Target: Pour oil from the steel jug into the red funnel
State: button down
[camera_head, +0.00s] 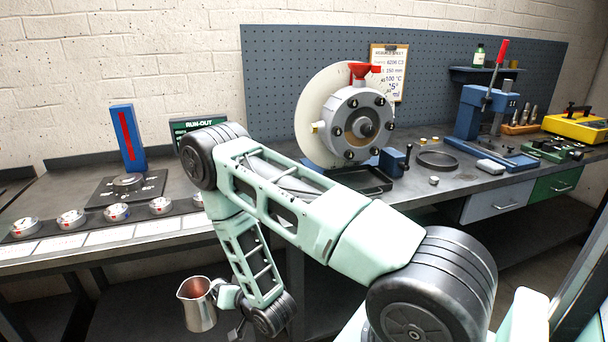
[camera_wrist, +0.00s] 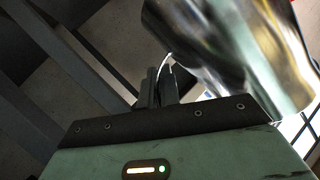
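The steel jug (camera_head: 198,308) is in the lower left of the head view, upright or nearly so, in front of and below the bench edge. Its inside looks reddish brown. My gripper (camera_head: 217,287) is at the jug's right side, at its handle. In the wrist view the jug (camera_wrist: 235,50) fills the upper right, and my gripper's fingers (camera_wrist: 160,85) are closed together on its handle. The red funnel (camera_head: 360,70) sits on top of the grey rotor housing (camera_head: 358,122) on the bench, well up and right of the jug.
My arm crosses the middle of the head view, in front of the bench (camera_head: 455,185). A black tray (camera_head: 366,180) lies below the rotor housing. A round black dish (camera_head: 437,159) is to its right. Several round gauges stand along the left bench. A pegboard (camera_head: 290,60) is behind.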

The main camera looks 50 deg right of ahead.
aim_at(360, 70)
jog(key=k+l, duration=0.15)
jog(key=l, duration=0.3)
jog(key=k+l, duration=0.15)
jog(key=l, duration=0.3)
jog(key=k+l, duration=0.2)
jog(key=l, duration=0.2)
jog(key=k+l, duration=0.15)
jog(key=l, duration=0.3)
jog(key=k+l+u, duration=0.1)
jog(key=l, duration=0.35)
jog(key=k+l, duration=0.25)
jog(key=l, duration=0.2)
jog(key=k+l, duration=0.15)
jog(key=l, duration=0.25)
jog(key=k+l, duration=0.2)
jog(key=l, duration=0.25)
